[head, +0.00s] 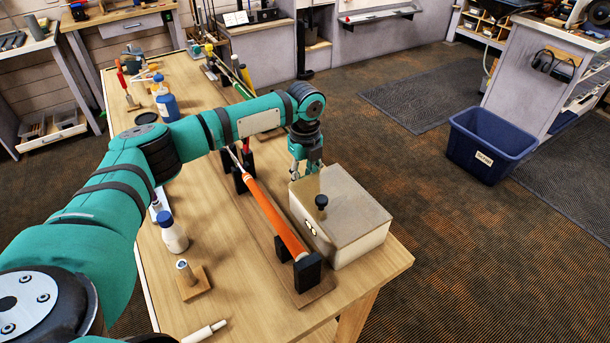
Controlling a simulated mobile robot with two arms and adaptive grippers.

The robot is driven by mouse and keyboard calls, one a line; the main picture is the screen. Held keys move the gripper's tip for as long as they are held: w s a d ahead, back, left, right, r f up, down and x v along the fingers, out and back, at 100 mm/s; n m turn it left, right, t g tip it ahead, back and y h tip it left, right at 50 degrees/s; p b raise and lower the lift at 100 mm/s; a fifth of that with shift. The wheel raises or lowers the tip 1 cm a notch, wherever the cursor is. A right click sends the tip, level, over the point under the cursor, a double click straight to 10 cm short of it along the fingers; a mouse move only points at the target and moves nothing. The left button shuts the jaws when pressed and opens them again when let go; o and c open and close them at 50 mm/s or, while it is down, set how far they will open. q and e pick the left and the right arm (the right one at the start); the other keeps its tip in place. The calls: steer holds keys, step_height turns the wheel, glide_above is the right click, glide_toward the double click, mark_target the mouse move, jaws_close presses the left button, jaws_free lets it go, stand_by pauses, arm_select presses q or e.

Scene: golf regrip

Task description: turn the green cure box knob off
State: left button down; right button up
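The cure box is a beige box (345,215) near the right front corner of the bench. I see no green knob; the box's far side is hidden. My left gripper (306,168) points down just beyond the box's far left corner. Its fingertips are partly hidden, so I cannot tell whether it is open or whether it touches anything. My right gripper is not in view.
An orange-gripped club (272,217) lies in black holders on a wooden board left of the box. A white bottle with a blue cap (173,234) and a small wooden stand (191,283) are further left. A blue bin (490,142) stands on the floor.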

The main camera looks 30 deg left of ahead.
arm_select(q)
steer(key=shift+r+n+p, duration=0.25)
steer(key=shift+n+p, duration=0.85)
steer(key=shift+p, duration=0.65)
steer(key=shift+n+p, duration=1)
steer(key=shift+p, duration=0.05)
steer(key=shift+f+n+p, duration=0.15)
steer(key=shift+n+p, duration=0.6)
steer(key=shift+n, duration=0.15)
steer(key=c, duration=1.1)
jaws_free()
steer(key=shift+f, duration=0.1)
step_height(320, 180, up, 12)
steer(key=shift+r, duration=0.1)
